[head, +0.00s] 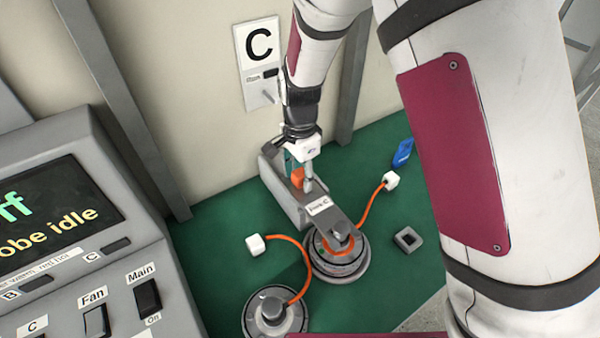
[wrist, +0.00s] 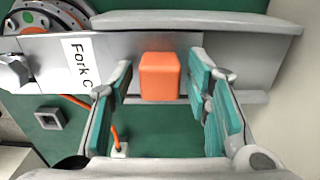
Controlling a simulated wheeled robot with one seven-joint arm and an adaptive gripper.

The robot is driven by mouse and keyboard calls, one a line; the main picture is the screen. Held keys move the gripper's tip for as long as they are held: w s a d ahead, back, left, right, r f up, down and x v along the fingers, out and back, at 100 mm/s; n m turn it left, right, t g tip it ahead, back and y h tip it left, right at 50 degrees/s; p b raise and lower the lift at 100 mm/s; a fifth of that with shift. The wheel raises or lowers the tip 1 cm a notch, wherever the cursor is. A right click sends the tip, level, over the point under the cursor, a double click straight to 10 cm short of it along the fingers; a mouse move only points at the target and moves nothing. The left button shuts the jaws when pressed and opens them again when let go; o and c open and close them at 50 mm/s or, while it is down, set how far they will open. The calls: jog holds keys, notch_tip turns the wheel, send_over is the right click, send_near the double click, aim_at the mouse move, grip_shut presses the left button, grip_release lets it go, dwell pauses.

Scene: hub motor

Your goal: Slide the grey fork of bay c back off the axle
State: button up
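The grey fork of bay c, labelled "Fork C" (head: 318,207), reaches from its grey housing toward the hub motor (head: 341,268). Its far end lies over the axle area (head: 339,240); the exact fit cannot be seen. In the wrist view the fork (wrist: 112,50) runs leftward, with a metal axle end (wrist: 13,73) at its left end. An orange block (wrist: 160,75) stands on the fork; it also shows in the head view (head: 297,176). My gripper (wrist: 162,64) is open around the block, its teal-padded fingers on either side with visible gaps.
A second hub motor (head: 270,314) sits at the lower left. White plugs (head: 256,245) on orange cables lie on the green surface. A grey square socket (head: 408,239) and a blue object (head: 402,152) are to the right. A switch console (head: 75,235) stands left.

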grip_shut()
jog(key=shift+w+a+b, duration=0.25)
jog(key=shift+w+a, duration=0.3)
jog(key=shift+w, duration=0.25)
jog(key=shift+w+a+b, duration=0.2)
jog(key=shift+w+a, duration=0.3)
jog(key=shift+w, duration=0.25)
jog(key=shift+o, duration=1.6)
grip_release()
notch_tip(320, 180, up, 12)
